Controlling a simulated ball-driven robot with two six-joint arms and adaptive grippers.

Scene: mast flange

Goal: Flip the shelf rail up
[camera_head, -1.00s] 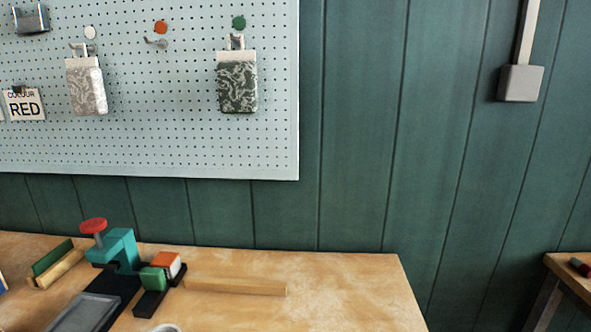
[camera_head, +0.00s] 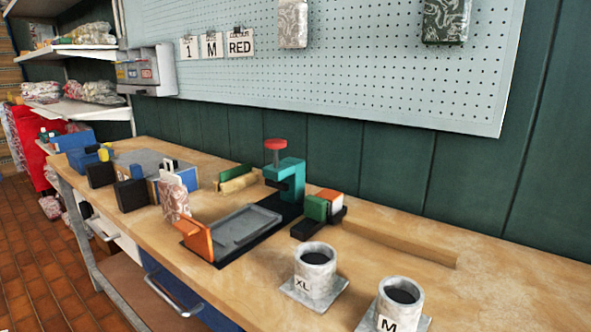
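White shelves stand at the far left. A middle shelf (camera_head: 88,110) holds bagged goods (camera_head: 92,89), and an upper shelf (camera_head: 75,50) holds more bags (camera_head: 95,34). I cannot make out a separate shelf rail on them, or whether one is up or down. Neither of my grippers is in view.
A wooden bench (camera_head: 520,285) runs across the view. It carries a teal press (camera_head: 290,172) with a red knob, a grey tray (camera_head: 236,229) with an orange end piece (camera_head: 197,240), and marked cups (camera_head: 315,268). A pegboard (camera_head: 330,85) hangs behind. Brick floor (camera_head: 40,265) shows at left.

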